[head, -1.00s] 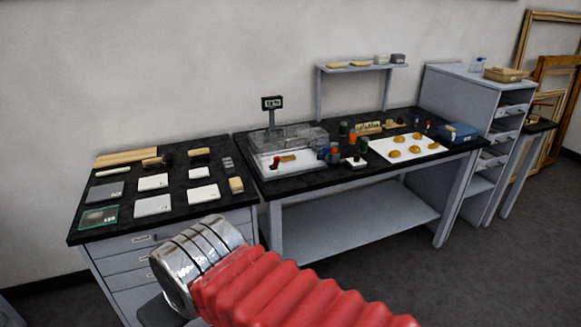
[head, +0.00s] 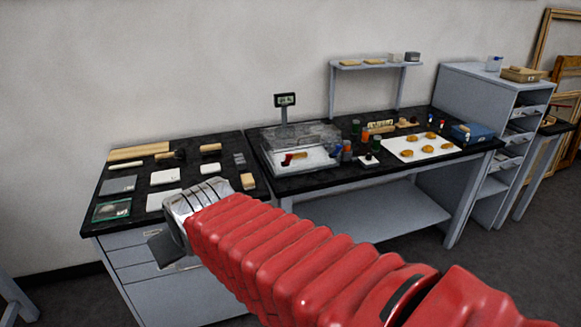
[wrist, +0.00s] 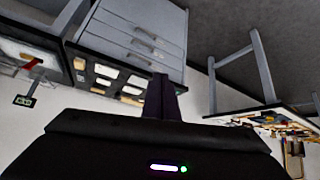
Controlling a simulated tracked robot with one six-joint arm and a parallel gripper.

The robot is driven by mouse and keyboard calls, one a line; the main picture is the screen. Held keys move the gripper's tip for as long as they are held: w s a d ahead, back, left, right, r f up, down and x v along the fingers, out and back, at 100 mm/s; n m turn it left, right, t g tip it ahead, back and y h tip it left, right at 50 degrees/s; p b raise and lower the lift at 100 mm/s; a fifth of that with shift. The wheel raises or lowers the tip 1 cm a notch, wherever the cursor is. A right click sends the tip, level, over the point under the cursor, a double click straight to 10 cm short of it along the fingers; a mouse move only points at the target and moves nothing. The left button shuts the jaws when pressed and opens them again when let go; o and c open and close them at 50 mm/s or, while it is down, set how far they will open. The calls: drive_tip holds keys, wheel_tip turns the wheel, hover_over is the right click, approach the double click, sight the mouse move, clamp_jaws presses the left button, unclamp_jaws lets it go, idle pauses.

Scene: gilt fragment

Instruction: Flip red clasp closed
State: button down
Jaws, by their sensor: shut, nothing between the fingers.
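A small red piece (head: 288,159) shows at the front of a clear case (head: 272,139) on the dark right-hand bench. It is too small to tell whether it is the clasp, or whether it is open or shut. The red piece also shows upside down at the left of the wrist view (wrist: 33,63). My gripper (wrist: 160,84) shows dark in the wrist view, shut and empty, touching nothing that I can see. In the head view its dark end (head: 165,246) is partly hidden behind my wrist, in front of the left bench's drawers, well apart from the red piece.
The left bench (head: 130,222) bears white and grey pads, wooden blocks and a green-edged plate (head: 112,210). Jars and a white board (head: 400,152) with gold fragments stand right of the case. A small shelf (head: 350,66) rises behind. Grey floor is open in front.

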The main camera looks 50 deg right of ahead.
drive_tip(key=w+d+m+t+h, duration=0.1)
drive_tip(key=w+d+t+h, duration=0.25)
drive_tip(key=w+d, duration=1.1)
drive_tip(key=w+d+f+m+t+h, duration=0.1)
drive_tip(key=w+d+f+t, duration=0.1)
drive_tip(key=w+d, duration=0.45)
drive_tip(key=w+d+f+t+h, duration=0.1)
drive_tip(key=w+d+f+t, duration=0.15)
drive_tip(key=d, duration=0.65)
drive_tip(key=s+d+f+m+t+h, duration=0.1)
drive_tip(key=s+d+f, duration=0.1)
drive_tip(key=d+f, duration=0.3)
drive_tip(key=s+d+f+t+h, duration=0.1)
drive_tip(key=d+f+t, duration=0.1)
drive_tip(key=d, duration=0.5)
drive_tip(key=s+d+f+m+t+h, duration=0.1)
drive_tip(key=s+d+f+t+h, duration=0.1)
drive_tip(key=s+f, duration=0.7)
drive_tip(key=s+d+h, duration=0.1)
drive_tip(key=s+d, duration=0.1)
drive_tip(key=s, duration=0.1)
drive_tip(key=shift+s+d+f+m+t, duration=0.2)
drive_tip(key=shift+d+f+m+t, duration=0.1)
drive_tip(key=shift+t, duration=0.1)
drive_tip(key=shift+r+h, duration=0.1)
drive_tip(key=shift+h, duration=0.15)
